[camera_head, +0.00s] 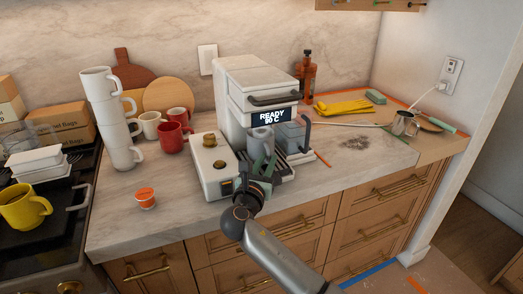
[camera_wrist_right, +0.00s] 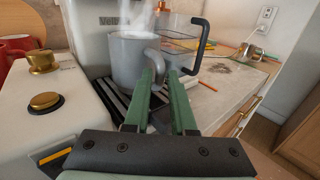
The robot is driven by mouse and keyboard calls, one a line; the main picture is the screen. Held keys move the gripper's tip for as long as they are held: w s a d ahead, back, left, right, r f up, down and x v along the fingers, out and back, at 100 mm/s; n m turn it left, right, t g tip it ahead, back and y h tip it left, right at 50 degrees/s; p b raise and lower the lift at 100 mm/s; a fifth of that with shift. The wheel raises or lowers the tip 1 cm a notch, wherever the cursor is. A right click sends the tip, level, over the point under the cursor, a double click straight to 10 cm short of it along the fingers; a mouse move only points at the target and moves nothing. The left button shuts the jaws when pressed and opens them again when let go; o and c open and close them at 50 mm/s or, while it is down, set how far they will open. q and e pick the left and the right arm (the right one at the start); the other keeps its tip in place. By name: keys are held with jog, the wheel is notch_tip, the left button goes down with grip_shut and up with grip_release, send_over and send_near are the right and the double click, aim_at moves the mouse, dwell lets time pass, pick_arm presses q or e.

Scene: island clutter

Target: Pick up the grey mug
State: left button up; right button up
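The grey mug (camera_head: 262,139) stands upright on the drip tray (camera_head: 291,157) of the white coffee machine (camera_head: 247,85). In the right wrist view the mug (camera_wrist_right: 128,60) is steaming, with its handle toward me. My right gripper (camera_head: 263,164) reaches in from the front. In the wrist view its green fingers (camera_wrist_right: 161,76) are at the mug's handle, one on each side, with a narrow gap between them. I cannot tell whether they press on the handle. My left gripper is not in view.
A clear container with a dark handle (camera_head: 291,134) stands close right of the mug. A white box with brass knobs (camera_head: 211,165) is left. Stacked white cups (camera_head: 122,157), a red mug (camera_head: 172,134) and an orange tub (camera_head: 146,198) stand further left.

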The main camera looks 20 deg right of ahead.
grip_shut()
dwell(0.9)
jog(key=shift+r, duration=0.15)
